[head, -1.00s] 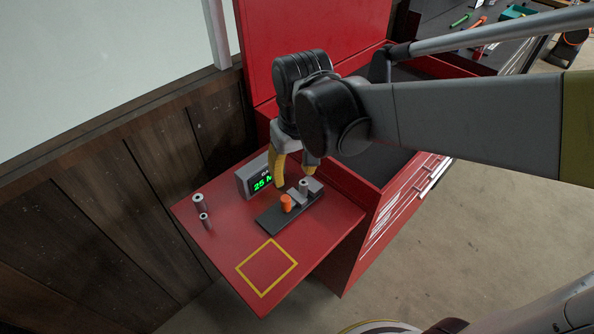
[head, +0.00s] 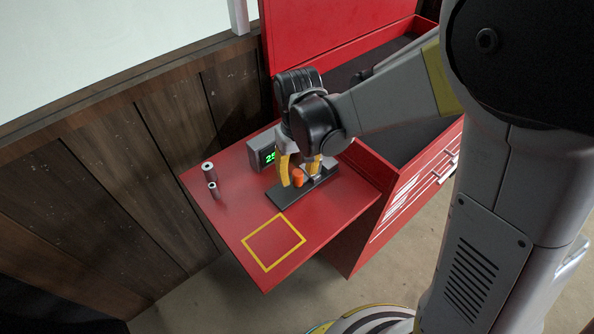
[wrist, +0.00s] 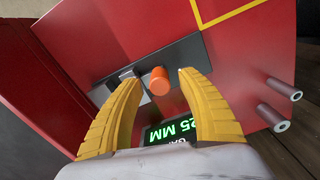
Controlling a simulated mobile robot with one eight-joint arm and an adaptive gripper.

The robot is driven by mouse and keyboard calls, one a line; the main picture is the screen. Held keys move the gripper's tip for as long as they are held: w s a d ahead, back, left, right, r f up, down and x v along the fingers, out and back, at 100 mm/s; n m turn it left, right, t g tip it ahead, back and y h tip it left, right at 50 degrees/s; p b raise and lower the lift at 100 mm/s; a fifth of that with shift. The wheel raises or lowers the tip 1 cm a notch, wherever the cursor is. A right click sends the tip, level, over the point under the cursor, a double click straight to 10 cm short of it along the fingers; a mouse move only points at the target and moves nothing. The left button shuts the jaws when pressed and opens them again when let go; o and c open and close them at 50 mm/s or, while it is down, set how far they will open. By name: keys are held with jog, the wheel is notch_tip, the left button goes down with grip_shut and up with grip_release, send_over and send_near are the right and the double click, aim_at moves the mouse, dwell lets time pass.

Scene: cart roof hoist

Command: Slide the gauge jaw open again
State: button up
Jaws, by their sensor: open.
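The gauge is a dark base bar (head: 285,197) on the red side shelf, with grey jaw blocks (wrist: 127,74) at one end and an orange knob (head: 298,178) standing up from it. In the wrist view the orange knob (wrist: 160,80) lies between and just beyond my fingertips. My gripper (head: 299,180) is open, with its yellow fingers low over the gauge, on either side of the knob. I cannot tell whether a finger touches it. The display box (head: 262,154) behind reads 25 MM in the wrist view (wrist: 172,132). In the head view my fingers partly hide the jaw blocks.
Two grey hollow cylinders, a larger one (head: 208,170) and a smaller one (head: 213,188), stand at the shelf's left. A yellow square outline (head: 273,242) marks bare shelf at the front. The red cart (head: 400,185) and its open top compartment are at right; a wooden wall is at left.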

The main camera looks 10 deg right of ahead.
jog(key=shift+f, duration=0.3)
grip_shut()
jog(key=shift+s+a, duration=0.65)
jog(key=shift+a, duration=0.3)
grip_release()
jog(key=shift+d, duration=0.1)
jog(key=shift+r, duration=0.15)
notch_tip(320, 180, up, 12)
